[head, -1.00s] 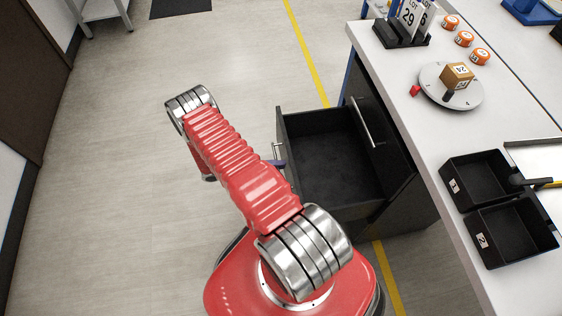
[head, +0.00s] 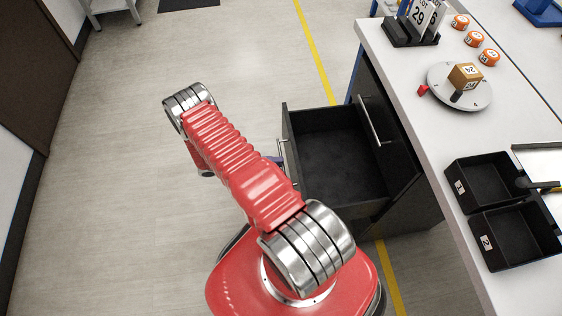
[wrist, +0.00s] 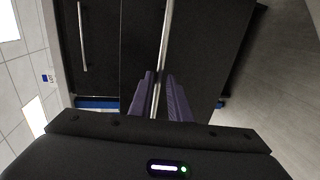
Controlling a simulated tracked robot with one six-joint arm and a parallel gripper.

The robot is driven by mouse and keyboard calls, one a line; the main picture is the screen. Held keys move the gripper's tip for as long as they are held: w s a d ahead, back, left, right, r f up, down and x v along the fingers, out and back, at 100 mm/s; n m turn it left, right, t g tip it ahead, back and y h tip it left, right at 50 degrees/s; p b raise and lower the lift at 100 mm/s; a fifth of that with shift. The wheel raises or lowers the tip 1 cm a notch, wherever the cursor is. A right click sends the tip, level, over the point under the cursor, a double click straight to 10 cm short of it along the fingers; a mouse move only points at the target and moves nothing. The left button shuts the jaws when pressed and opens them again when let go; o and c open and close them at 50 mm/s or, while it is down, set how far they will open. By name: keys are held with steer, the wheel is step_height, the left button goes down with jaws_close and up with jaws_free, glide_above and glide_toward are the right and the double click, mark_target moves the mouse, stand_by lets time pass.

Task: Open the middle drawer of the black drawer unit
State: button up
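The black drawer unit (head: 408,205) stands under the bench edge. A drawer (head: 335,160) below the top one is pulled far out, and its empty inside shows. The top drawer, with its silver handle (head: 372,122), is shut. In the wrist view the open drawer's front (wrist: 138,45) fills the middle, with its silver bar handle (wrist: 164,40) running between my gripper's purple fingers. My gripper (wrist: 159,78) is closed around this bar. In the head view my red arm hides most of the gripper; a bit of purple finger shows beside the drawer front.
The white bench (head: 410,110) carries a turntable (head: 445,92) with a box, orange-topped items, a card holder (head: 410,35) and two black trays (head: 485,180). The floor left of my arm is clear. A grey shelf (head: 112,8) stands at the far left.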

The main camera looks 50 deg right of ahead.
steer(key=v, duration=1)
steer(key=shift+w+a, duration=0.2)
steer(key=shift+a, duration=0.1)
steer(key=shift+r, duration=0.1)
